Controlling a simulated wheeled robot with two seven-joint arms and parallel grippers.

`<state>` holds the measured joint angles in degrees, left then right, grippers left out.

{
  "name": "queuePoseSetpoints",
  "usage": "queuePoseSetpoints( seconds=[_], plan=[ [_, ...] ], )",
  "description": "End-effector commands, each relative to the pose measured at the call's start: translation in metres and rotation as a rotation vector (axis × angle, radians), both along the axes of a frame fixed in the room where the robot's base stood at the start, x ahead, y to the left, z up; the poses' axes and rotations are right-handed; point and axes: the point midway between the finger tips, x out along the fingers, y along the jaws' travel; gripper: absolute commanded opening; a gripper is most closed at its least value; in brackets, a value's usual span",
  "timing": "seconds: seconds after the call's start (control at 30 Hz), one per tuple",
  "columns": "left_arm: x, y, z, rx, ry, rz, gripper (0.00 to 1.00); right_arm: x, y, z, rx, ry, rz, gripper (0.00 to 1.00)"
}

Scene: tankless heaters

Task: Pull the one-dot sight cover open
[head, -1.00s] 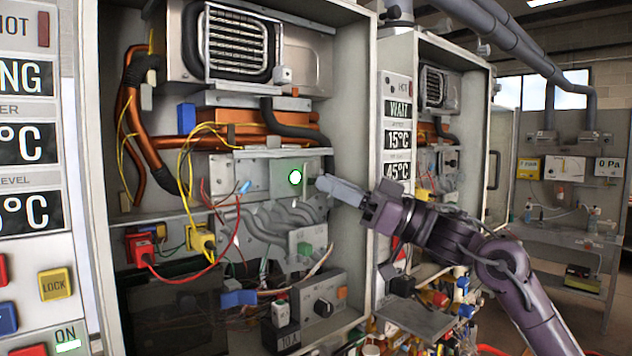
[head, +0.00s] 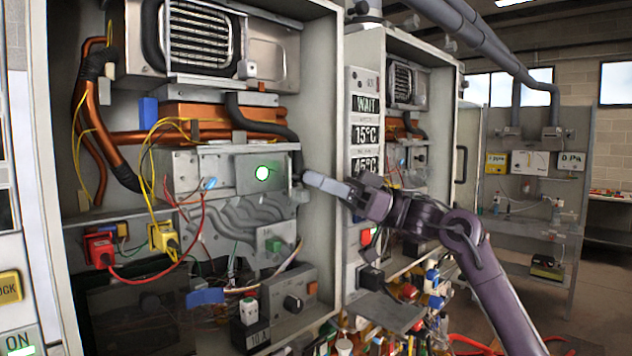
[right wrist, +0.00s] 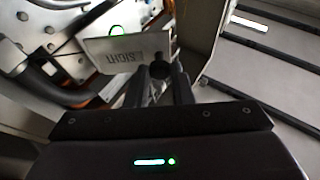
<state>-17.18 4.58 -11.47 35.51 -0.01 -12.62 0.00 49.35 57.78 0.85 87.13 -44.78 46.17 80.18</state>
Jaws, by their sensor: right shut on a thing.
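The sight cover (right wrist: 125,50) is a thin grey plate lettered SIGHT, upside down in the right wrist view, with a dark round knob (right wrist: 159,69). My right gripper (right wrist: 168,84) is shut on this knob. The sight is uncovered in the head view, and a bit of green also shows past the plate's top edge in the wrist view. I cannot make out a dot mark. My left gripper is not in view.
The open heater cabinet's right side wall (head: 322,110) stands close beside my right gripper. Grey pipes (head: 240,210), yellow and red wires and a knob box (head: 290,295) lie below the sight. A second open heater (head: 405,90) stands farther right.

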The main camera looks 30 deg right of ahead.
Motion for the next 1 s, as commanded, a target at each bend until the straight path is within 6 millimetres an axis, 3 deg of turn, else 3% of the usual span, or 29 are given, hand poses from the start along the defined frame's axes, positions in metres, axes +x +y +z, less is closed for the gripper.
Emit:
queuePoseSetpoints(
  seconds=[0.07,0.1,0.27,0.57,1.0],
  plan=[
    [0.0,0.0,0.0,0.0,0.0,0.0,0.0,0.0,0.0,0.001,0.0,-0.002,-0.002,0.0],
    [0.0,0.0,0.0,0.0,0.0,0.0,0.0,0.0,0.0,0.001,0.0,-0.002,-0.002,0.22],
    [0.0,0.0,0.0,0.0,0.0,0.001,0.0,0.0,0.0,0.001,0.0,-0.002,-0.002,0.42],
    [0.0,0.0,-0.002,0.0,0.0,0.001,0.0,-0.001,-0.002,-0.001,0.0,0.0,-0.002,0.42],
    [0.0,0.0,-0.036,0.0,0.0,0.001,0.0,-0.024,-0.057,-0.028,-0.001,0.001,-0.004,0.42]
  ],
)
